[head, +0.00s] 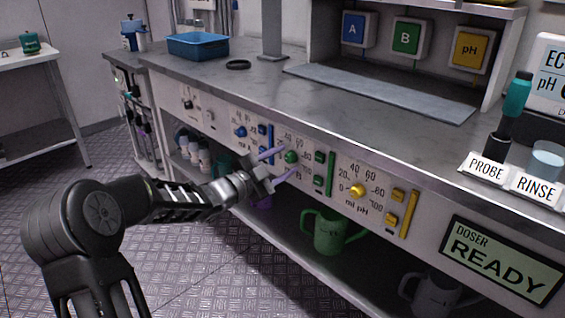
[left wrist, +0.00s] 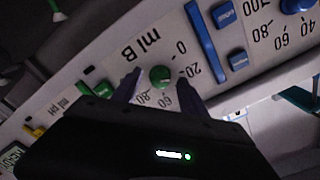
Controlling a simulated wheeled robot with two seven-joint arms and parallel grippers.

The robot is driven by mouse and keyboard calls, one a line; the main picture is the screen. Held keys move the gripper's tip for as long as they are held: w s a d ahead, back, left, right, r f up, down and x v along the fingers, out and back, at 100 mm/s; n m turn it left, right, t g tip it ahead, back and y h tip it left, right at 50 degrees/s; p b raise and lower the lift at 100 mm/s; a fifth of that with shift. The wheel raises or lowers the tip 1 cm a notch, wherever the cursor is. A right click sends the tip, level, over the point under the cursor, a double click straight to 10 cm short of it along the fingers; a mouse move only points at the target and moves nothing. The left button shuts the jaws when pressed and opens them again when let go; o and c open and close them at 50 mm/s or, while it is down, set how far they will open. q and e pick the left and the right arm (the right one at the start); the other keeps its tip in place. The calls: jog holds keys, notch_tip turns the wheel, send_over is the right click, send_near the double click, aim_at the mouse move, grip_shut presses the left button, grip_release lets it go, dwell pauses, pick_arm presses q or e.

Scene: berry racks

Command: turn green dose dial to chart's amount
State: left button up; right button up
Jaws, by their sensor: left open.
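The green dose dial (head: 291,157) is a small round knob on the bench's front panel, in the section marked "ml B" with a printed scale around it. My left gripper (head: 289,161) is open in front of that panel, its two purple fingers pointing at it, one on either side of the dial. In the left wrist view the green dial (left wrist: 161,76) shows between the spread fingertips (left wrist: 157,88). I cannot tell whether they touch it. The dial's exact setting is too small to read. My right gripper is not in view. No chart is readable.
A blue dial (head: 240,131) and a yellow dial (head: 358,190) sit on either side, with coloured buttons and bars. The doser display (head: 503,262) reads "READY". A green mug (head: 330,232) stands on the shelf below. A blue tray (head: 198,46) stands on the bench.

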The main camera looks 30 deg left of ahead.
pick_arm(q)
jog(key=p+v, duration=0.1)
jog(key=v, duration=0.6)
jog(key=shift+s+p, duration=0.35)
jog(key=shift+s, duration=0.05)
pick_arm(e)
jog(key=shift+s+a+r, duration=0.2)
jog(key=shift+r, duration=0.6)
pick_arm(q)
jog(key=shift+a+f, duration=0.1)
jog(key=shift+a, duration=0.05)
